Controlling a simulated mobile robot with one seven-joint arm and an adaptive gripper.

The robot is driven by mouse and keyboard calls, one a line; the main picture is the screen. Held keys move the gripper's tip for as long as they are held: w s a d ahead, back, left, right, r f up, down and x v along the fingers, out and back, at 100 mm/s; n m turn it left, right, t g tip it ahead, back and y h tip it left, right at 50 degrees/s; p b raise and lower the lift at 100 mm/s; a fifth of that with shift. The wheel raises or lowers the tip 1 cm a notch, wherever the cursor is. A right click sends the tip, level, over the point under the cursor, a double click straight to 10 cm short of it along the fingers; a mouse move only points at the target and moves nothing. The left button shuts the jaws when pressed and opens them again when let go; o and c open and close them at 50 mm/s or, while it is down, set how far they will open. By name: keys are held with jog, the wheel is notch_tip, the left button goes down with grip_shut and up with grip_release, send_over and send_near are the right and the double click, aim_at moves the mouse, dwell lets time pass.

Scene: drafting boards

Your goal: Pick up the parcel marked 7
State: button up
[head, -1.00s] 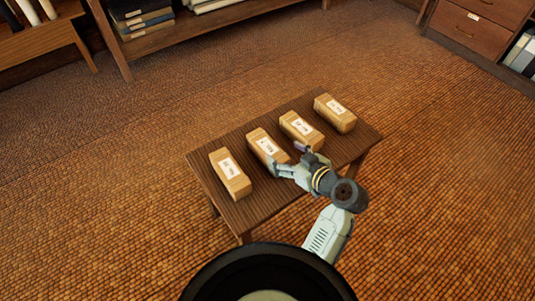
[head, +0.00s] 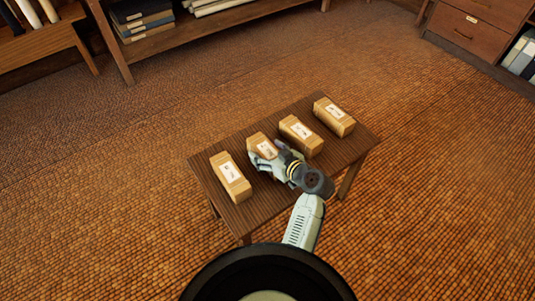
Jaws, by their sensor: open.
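Several tan box parcels with white labels lie in a row on a small dark wooden table (head: 237,213). They are the leftmost parcel (head: 231,186), the second from left (head: 255,140), the third (head: 301,143) and the rightmost (head: 334,117). The label marks are too small to read, so I cannot tell which is marked 7. My gripper (head: 262,158) is open over the near part of the second parcel from the left and hides that part. I cannot tell whether the fingers touch it.
The parcels stand apart with narrow gaps between them. Open woven floor (head: 430,200) surrounds the table. A wooden shelf (head: 215,30) with books and rolls stands at the back, and a drawer cabinet (head: 470,30) at the upper right.

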jog(key=c, duration=1.6)
